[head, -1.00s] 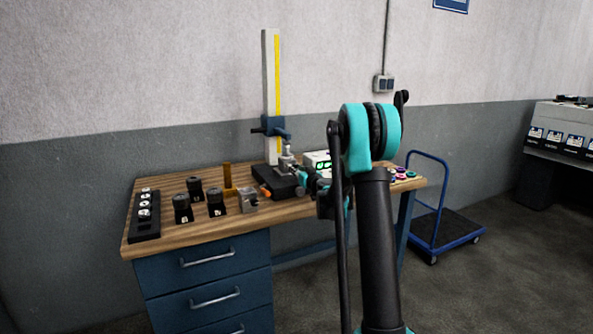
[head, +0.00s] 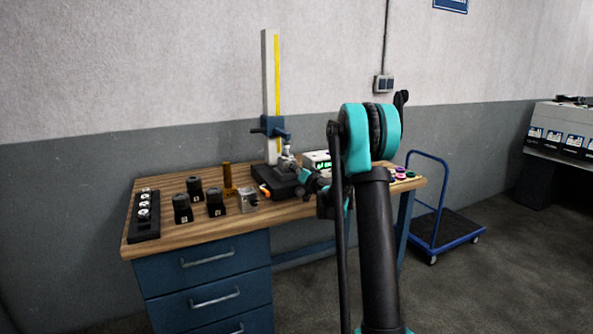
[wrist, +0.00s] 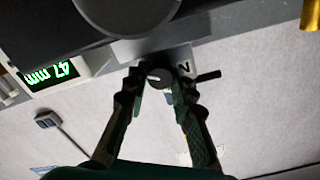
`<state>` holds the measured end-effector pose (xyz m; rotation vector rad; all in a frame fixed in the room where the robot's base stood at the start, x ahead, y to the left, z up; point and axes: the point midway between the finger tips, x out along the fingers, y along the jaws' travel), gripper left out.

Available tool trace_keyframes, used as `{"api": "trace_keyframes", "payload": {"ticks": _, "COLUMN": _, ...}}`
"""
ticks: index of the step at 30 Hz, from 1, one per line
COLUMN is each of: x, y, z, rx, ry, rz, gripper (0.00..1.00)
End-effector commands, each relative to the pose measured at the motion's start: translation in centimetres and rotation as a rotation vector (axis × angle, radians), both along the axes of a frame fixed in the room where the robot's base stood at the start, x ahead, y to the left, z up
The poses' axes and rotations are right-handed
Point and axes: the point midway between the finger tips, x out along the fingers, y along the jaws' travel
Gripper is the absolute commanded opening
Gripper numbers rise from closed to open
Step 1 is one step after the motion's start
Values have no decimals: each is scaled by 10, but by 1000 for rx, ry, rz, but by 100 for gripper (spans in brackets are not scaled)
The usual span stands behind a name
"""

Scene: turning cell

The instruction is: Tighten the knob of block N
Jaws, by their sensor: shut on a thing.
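Block N (wrist: 185,62) is a grey block with a dark letter N, seen in the wrist view. Its round dark knob (wrist: 160,77) faces my camera. My gripper (wrist: 157,80) has one fingertip on each side of the knob and is shut on it. A short dark lever (wrist: 208,76) sticks out beside the block, close to one finger. In the head view my gripper (head: 302,178) is at the foot of the tall column (head: 271,95), over a dark base (head: 276,180). My arm partly hides the area, and the knob is too small to make out there.
On the wooden bench (head: 215,232) stand several black blocks (head: 182,207), a brass piece (head: 227,176), a clear-grey block (head: 248,201) and a black rack (head: 145,229). Coloured rings (head: 400,174) lie at the right end.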

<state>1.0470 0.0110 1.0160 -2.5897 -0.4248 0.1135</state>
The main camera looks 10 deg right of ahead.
Motion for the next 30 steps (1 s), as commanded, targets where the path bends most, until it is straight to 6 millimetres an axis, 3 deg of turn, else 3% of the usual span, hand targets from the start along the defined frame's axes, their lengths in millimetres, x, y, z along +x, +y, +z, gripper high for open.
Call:
{"api": "trace_keyframes", "payload": {"ticks": 10, "x": 0, "y": 0, "z": 0, "rx": 2, "ry": 1, "rz": -1, "gripper": 0}}
{"api": "trace_keyframes", "payload": {"ticks": 11, "x": 0, "y": 0, "z": 0, "rx": 2, "ry": 1, "rz": -1, "gripper": 28}}
{"api": "trace_keyframes", "payload": {"ticks": 15, "x": 0, "y": 0, "z": 0, "rx": 2, "ry": 1, "rz": 0, "gripper": 45}}
{"api": "trace_keyframes", "payload": {"ticks": 30, "x": 0, "y": 0, "z": 0, "rx": -74, "ry": -25, "rz": 0, "gripper": 46}}
